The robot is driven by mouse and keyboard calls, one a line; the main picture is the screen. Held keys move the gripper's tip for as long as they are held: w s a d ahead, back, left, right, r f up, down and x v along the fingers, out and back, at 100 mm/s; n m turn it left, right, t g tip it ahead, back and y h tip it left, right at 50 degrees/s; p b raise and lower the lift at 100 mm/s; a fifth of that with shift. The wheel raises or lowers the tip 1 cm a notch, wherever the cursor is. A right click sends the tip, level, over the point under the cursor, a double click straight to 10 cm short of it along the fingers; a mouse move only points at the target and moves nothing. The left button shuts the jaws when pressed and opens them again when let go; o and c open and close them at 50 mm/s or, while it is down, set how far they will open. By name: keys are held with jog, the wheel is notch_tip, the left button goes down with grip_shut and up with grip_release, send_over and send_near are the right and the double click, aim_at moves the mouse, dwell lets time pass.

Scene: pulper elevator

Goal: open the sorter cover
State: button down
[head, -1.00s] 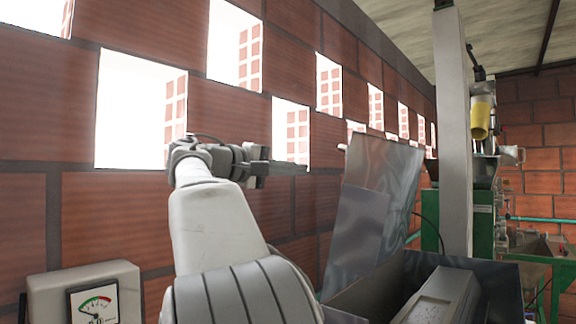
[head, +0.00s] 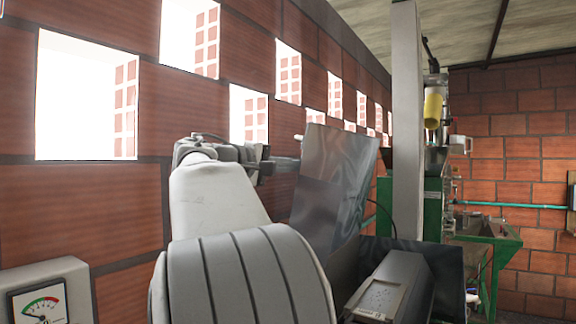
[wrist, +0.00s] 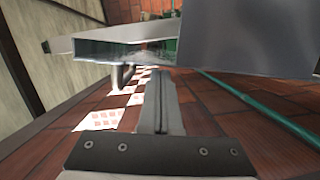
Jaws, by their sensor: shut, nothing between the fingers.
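The sorter cover (head: 345,165) is a shiny grey metal sheet. It stands raised and tilted above a dark open box (head: 345,265) in the head view. In the wrist view my gripper (wrist: 160,85) points toward the sheet's lower edge. I cannot tell whether the tips touch it.
A brick wall (head: 110,205) with bright openings runs along the left. A meter box (head: 45,290) is at the lower left. A grey post (head: 407,120) stands right of the cover, with green machinery (head: 433,205) behind it. A grey housing (head: 385,295) lies at the lower front.

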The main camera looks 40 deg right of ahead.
aim_at(303, 175)
jog(key=shift+s+d+f+m+b, duration=0.2)
jog(key=shift+s+b, duration=0.2)
jog(key=shift+b, duration=0.15)
jog(key=shift+s+d+f+m+b, duration=0.1)
jog(key=shift+s+f+b, duration=0.05)
jog(key=shift+s+b, duration=0.3)
jog(key=shift+s+f+b, duration=0.1)
jog(key=shift+s+b, duration=0.2)
jog(key=shift+b, duration=0.15)
jog(key=shift+s+d+m, duration=0.15)
jog(key=shift+s+m, duration=0.15)
jog(key=shift+s, duration=0.1)
jog(key=shift+w, duration=0.1)
jog(key=shift+r, duration=0.3)
